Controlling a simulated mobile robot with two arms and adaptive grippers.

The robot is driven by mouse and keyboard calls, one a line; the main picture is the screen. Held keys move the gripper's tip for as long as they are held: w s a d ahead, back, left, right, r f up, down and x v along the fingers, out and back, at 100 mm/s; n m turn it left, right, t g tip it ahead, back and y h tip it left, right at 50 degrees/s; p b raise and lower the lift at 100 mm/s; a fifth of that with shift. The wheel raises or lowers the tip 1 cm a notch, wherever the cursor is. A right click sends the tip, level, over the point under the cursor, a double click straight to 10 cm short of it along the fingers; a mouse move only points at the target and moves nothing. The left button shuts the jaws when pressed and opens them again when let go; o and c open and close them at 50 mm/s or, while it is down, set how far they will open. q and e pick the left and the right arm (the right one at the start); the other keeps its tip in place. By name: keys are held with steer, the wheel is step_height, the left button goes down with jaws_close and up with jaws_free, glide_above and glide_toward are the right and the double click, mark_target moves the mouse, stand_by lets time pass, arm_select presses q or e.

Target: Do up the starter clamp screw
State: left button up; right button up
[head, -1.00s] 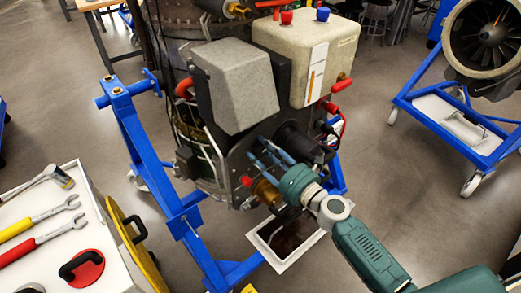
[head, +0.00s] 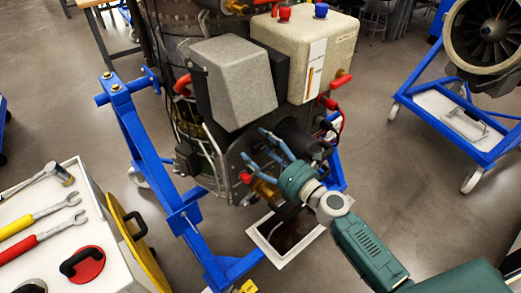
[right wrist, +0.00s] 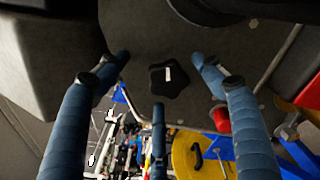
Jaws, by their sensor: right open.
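A black star-shaped knob (right wrist: 170,82), which looks like the clamp screw, sits on a dark grey plate in the right wrist view. My right gripper (right wrist: 158,80) is open, its three blue fingers spread around the knob without visibly touching it. In the head view the right gripper (head: 262,150) reaches the engine's lower front, beside a black cylinder (head: 294,138) that may be the starter. I cannot make out the knob in the head view. My left gripper is not in view.
A red knob (head: 245,177) and a brass-coloured part (head: 265,190) are close to the fingers. The blue stand (head: 150,150) flanks the engine, with a white-rimmed tray (head: 268,250) below. A white tool cart (head: 75,225) stands at left.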

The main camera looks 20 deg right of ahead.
mark_target(260, 149)
steer(key=shift+s+d+f, duration=0.15)
steer(key=shift+s+f, duration=0.55)
steer(key=shift+s, duration=0.15)
steer(key=shift+s+d+r, duration=0.25)
steer(key=shift+s+d, duration=0.7)
steer(key=shift+s, duration=0.25)
steer(key=shift+s+r, duration=0.15)
steer(key=shift+s, duration=0.05)
steer(key=c, duration=0.3)
steer(key=shift+w+a+f+n+p, duration=0.1)
steer(key=shift+w+a+n+p, duration=0.25)
steer(key=shift+w+n, duration=0.85)
steer(key=shift+w+a+f+n+p, duration=0.1)
steer(key=shift+w+a+n+p, duration=0.3)
steer(key=shift+n, duration=1.6)
steer(key=shift+w+a+n+p, duration=0.35)
steer(key=shift+w+n, duration=0.4)
steer(key=shift+n, duration=0.85)
